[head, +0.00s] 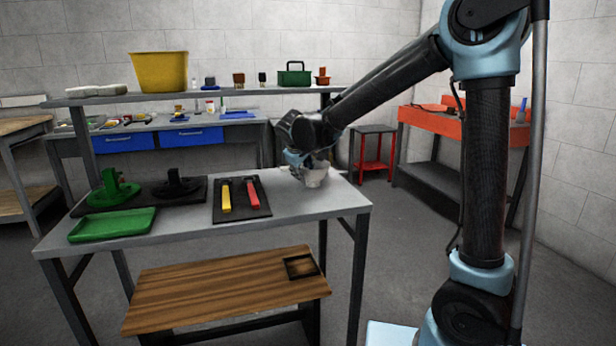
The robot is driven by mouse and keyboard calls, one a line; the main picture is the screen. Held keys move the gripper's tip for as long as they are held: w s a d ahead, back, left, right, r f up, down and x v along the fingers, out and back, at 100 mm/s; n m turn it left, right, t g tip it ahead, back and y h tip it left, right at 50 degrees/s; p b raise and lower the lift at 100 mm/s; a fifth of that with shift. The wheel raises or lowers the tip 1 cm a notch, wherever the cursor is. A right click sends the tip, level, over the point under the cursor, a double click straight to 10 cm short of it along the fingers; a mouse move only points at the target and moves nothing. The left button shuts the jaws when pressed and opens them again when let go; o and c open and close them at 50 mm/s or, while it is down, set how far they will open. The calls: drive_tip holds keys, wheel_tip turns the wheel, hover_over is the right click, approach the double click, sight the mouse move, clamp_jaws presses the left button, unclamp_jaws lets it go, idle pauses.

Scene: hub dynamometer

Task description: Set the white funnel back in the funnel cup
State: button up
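My gripper (304,160) is over the right back part of the grey table (290,205), pointing down. A small pale, white-grey rounded piece (316,178) shows just under and beside it, at the tabletop. It looks like the white funnel or its cup; I cannot tell which, or whether both are there. The fingers are small and partly hidden, so I cannot tell whether they are open or shut, or whether they touch the piece.
A dark mat (243,213) with yellow-handled and red-handled tools lies left of my gripper. Further left are a green tray (112,225) and a dark board with green (112,190) and black (178,186) fixtures. The table's right front is clear.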

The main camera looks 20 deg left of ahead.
drive_tip(key=v, duration=0.9)
drive_tip(key=shift+w+d, duration=0.1)
